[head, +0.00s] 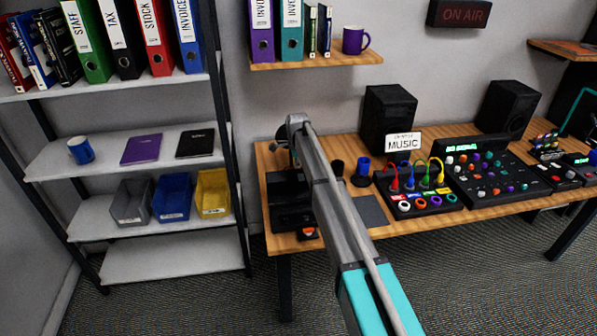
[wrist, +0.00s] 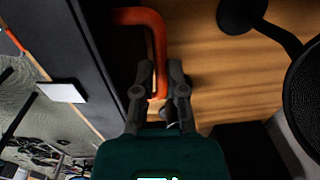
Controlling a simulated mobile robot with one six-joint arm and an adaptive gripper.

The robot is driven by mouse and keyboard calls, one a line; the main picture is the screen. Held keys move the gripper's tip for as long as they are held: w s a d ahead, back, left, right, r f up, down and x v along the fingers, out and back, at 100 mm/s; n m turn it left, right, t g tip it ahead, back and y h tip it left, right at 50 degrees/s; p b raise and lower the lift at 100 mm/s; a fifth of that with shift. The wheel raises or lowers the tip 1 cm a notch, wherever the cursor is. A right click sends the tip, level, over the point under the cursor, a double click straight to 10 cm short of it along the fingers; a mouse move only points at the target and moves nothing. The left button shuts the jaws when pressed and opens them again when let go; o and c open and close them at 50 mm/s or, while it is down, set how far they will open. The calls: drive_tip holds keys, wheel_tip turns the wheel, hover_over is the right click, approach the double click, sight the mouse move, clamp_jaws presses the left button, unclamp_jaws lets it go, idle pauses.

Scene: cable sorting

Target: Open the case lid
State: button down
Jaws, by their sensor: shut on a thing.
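The black case (head: 290,190) sits at the left end of the wooden desk, partly hidden by my arm. In the wrist view a long dark panel (wrist: 95,60), which looks like part of the case, runs along the left. A red-orange handle (wrist: 152,30) bends out from it. My gripper (wrist: 160,80) has its two fingers on either side of the handle's lower end and is shut on it. My fingertips are hidden in the head view. I cannot tell how far the lid is raised.
The wooden desk (head: 375,232) also bears a cable box (head: 425,205) with coloured plugs, a mixer (head: 490,165) and speakers (head: 388,118). A round dark mesh object (wrist: 305,85) is close on the wrist view's right. Metal shelves (head: 175,255) stand left of the desk.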

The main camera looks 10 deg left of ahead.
drive_tip(key=w+f+b, duration=0.1)
drive_tip(key=w+a+f, duration=0.1)
drive_tip(key=w, duration=0.1)
drive_tip(key=shift+b, duration=0.35)
drive_tip(key=c, duration=1)
unclamp_jaws()
drive_tip(key=shift+s+d+r, duration=0.1)
drive_tip(key=shift+s+r, duration=0.05)
drive_tip(key=shift+s, duration=0.15)
drive_tip(key=o, duration=0.3)
drive_tip(key=shift+w, duration=0.1)
